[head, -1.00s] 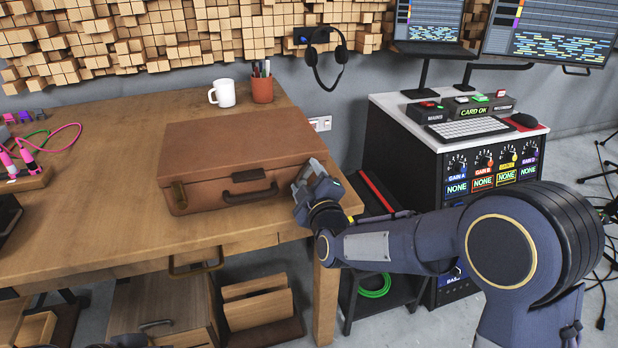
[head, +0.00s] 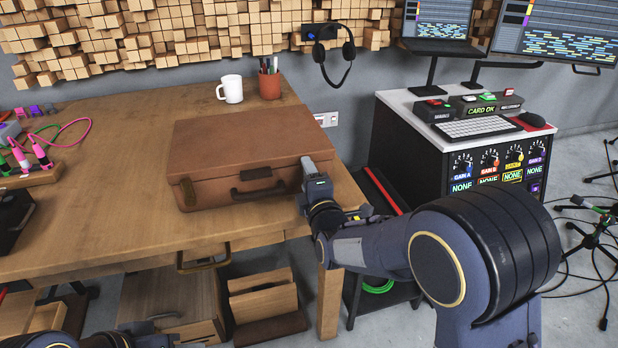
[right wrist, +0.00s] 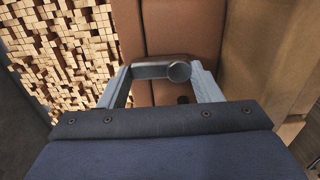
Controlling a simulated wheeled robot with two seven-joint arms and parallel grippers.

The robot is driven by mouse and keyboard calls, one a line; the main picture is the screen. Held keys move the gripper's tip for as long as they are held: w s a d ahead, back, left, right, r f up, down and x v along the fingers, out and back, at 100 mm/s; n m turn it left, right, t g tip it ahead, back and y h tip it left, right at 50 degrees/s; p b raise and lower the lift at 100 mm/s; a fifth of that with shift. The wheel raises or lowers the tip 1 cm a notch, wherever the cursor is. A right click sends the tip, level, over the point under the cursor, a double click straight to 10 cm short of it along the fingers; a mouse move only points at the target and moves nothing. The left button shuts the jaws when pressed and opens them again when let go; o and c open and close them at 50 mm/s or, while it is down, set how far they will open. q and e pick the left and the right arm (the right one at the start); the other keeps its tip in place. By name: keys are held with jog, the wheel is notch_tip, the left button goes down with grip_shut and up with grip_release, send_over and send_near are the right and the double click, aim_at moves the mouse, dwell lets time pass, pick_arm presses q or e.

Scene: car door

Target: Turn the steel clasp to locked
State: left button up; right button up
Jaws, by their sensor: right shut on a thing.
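The brown case (head: 235,140) lies shut on the wooden table, its handle (head: 258,194) facing me. My right gripper (head: 308,170) is at the right part of the case's front. It hides the steel clasp in the head view. In the right wrist view the steel clasp (right wrist: 165,70) shows as a dark grey bar with a round end, between the fingers of my right gripper (right wrist: 164,80), which is shut on it. I cannot tell the clasp's locked or unlocked state. A brass clasp (head: 188,192) is at the front left. Part of my left gripper (head: 145,336) shows at the bottom edge; its jaws are unclear.
A white mug (head: 231,89) and a pen cup (head: 269,84) stand behind the case. An equipment rack (head: 455,150) stands to the right. A drawer handle (head: 203,260) juts out below the table's front edge.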

dwell(0.4)
jog(key=o, duration=1)
jog(key=shift+s, duration=0.1)
jog(key=v, duration=0.7)
jog(key=shift+s+p, duration=0.3)
jog(key=shift+d, duration=0.2)
